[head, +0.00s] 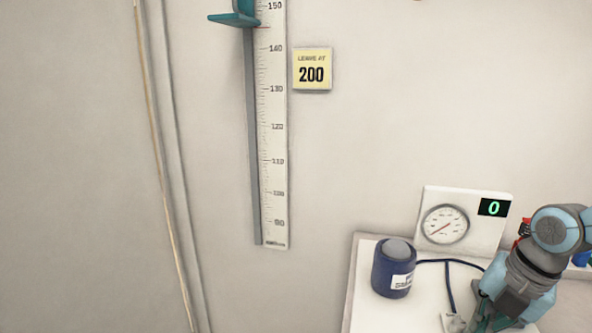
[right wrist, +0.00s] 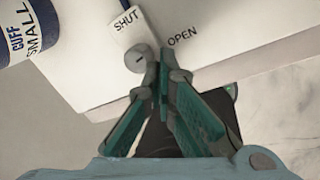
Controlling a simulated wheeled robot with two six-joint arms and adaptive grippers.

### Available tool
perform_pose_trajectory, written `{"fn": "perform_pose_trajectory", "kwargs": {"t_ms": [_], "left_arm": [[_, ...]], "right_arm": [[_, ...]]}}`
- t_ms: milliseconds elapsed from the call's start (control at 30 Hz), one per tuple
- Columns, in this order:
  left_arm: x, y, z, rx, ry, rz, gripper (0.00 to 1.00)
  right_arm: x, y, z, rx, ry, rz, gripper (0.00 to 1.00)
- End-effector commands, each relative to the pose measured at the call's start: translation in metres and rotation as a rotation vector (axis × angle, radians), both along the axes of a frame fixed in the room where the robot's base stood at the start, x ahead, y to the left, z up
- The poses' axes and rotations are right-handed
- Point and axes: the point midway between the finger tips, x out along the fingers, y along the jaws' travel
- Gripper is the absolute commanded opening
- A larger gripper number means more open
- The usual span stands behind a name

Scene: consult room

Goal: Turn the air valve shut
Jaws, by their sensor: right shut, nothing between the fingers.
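The air valve is a small round grey knob (right wrist: 137,58) with a short dark mark, at the front edge of a white surface in the right wrist view. The words SHUT (right wrist: 126,20) and OPEN (right wrist: 182,36) are printed beyond it. I cannot tell which word the mark points at. My right gripper (right wrist: 159,76) is shut and empty, its teal fingertips right beside the knob; whether they touch it is unclear. In the head view my right gripper (head: 487,320) is low at the right, and the arm hides the knob. My left gripper is not in view.
A gauge panel (head: 476,242) with a dial and a display reading 0 stands at the back of the white table (head: 366,262). A dark blue cuff (head: 391,276) with a tube (head: 450,280) sits left of it. A height ruler (head: 272,150) and a "LEAVE AT 200" note (head: 312,69) are on the wall.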

Motion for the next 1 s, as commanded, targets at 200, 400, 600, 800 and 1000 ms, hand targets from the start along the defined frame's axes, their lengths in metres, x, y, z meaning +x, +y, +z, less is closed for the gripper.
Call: {"fn": "perform_pose_trajectory", "kwargs": {"t_ms": [200,400,600,800,1000], "left_arm": [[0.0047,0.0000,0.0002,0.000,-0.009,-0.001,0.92],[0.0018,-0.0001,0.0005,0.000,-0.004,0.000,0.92],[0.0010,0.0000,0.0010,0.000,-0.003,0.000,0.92],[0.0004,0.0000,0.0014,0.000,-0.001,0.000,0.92],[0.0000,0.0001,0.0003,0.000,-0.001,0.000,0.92]], "right_arm": [[0.0006,0.0001,0.0005,0.001,-0.002,0.000,0.00],[0.0010,0.0001,0.0007,0.001,-0.002,0.000,0.00],[0.0033,0.0007,0.0008,0.001,-0.002,0.000,0.00],[0.0058,0.0012,0.0011,0.000,-0.004,0.000,0.00],[0.0063,0.0010,0.0006,0.001,-0.004,0.000,0.00]]}}
